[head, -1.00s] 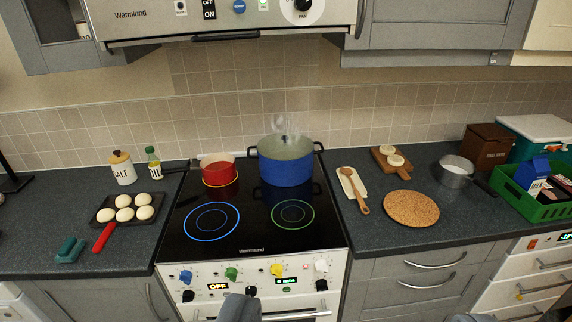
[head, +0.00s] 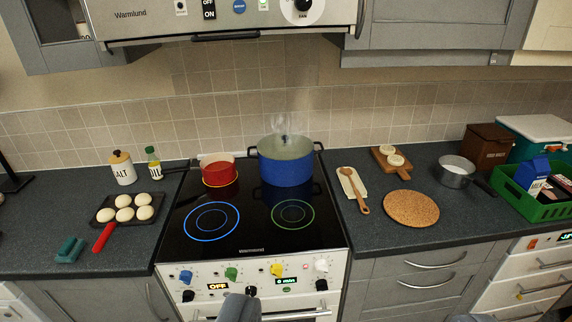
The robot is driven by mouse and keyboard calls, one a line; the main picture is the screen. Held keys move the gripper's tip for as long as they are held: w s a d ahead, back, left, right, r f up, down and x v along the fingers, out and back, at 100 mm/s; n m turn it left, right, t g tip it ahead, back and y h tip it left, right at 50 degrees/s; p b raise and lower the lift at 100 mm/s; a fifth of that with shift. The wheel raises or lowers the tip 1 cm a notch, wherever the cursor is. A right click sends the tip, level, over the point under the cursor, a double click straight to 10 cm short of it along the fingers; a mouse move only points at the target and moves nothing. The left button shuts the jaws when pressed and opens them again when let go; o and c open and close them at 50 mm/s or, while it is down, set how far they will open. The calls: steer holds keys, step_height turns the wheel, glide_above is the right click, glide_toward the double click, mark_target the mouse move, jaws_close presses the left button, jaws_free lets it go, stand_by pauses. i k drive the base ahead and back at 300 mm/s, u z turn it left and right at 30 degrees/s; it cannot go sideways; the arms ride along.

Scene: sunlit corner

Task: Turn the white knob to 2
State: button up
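The white knob (head: 321,265) is at the right end of the row of knobs on the stove's front panel. The number it points to is too small to read. A grey part of my gripper (head: 240,308) shows at the bottom edge, in front of the stove's lower panel, below and left of the white knob. It looks apart from the knob. Most of my gripper is cut off by the frame, so whether its fingers are open or shut does not show.
Blue (head: 186,277), green (head: 231,273) and yellow (head: 277,270) knobs stand left of the white one. On the glass cooktop (head: 250,225) are a red pan (head: 218,172) and a steaming blue pot (head: 286,170). Drawers (head: 425,275) with bar handles are on the right.

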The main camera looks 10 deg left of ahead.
mark_target(321, 266)
steer(key=u, duration=0.05)
steer(key=k, duration=0.6)
steer(key=u, duration=0.4)
steer(key=i, duration=1)
steer(key=u, duration=0.45)
